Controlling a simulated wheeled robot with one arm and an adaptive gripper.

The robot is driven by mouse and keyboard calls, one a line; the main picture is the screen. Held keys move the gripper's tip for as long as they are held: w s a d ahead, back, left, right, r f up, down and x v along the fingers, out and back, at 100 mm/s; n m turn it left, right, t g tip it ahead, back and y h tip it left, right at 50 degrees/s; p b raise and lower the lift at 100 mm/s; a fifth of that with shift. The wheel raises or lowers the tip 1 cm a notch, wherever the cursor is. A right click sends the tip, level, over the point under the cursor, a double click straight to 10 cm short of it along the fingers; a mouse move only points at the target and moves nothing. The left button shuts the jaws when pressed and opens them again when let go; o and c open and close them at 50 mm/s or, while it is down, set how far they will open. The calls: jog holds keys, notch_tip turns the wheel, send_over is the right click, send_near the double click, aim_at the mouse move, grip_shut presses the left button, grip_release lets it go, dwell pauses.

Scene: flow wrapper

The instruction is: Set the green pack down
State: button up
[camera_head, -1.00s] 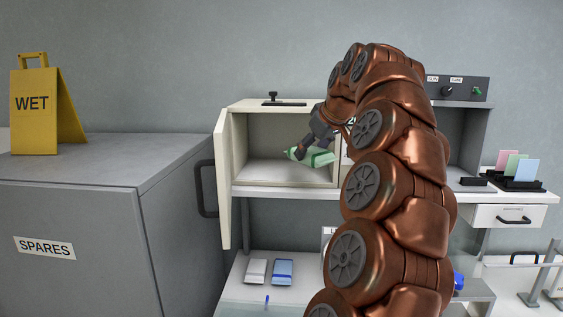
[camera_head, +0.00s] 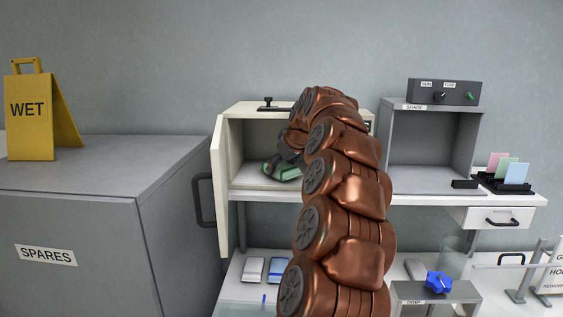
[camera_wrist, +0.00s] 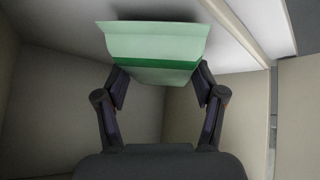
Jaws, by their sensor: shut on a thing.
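The green pack (camera_head: 281,172) is inside the open cream cabinet (camera_head: 222,188), low and close to its floor. I cannot tell if it touches the floor. My gripper (camera_head: 284,160) reaches into the cabinet and is shut on the pack. In the wrist view, the pale green pack (camera_wrist: 150,45) with a darker green band sits between the two fingertips (camera_wrist: 160,85). My arm hides the right part of the cabinet in the head view.
The cabinet door (camera_head: 220,190) stands open at the left. A grey SPARES cabinet (camera_head: 90,210) with a yellow WET sign (camera_head: 30,115) is further left. A white pack (camera_head: 252,270) and a blue pack (camera_head: 279,270) lie on the lower shelf. An open grey SHADE box (camera_head: 430,145) stands right.

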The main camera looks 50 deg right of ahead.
jog(key=shift+f, duration=0.1)
jog(key=shift+f, duration=0.1)
jog(key=o, duration=1.1)
jog(key=shift+o, duration=0.2)
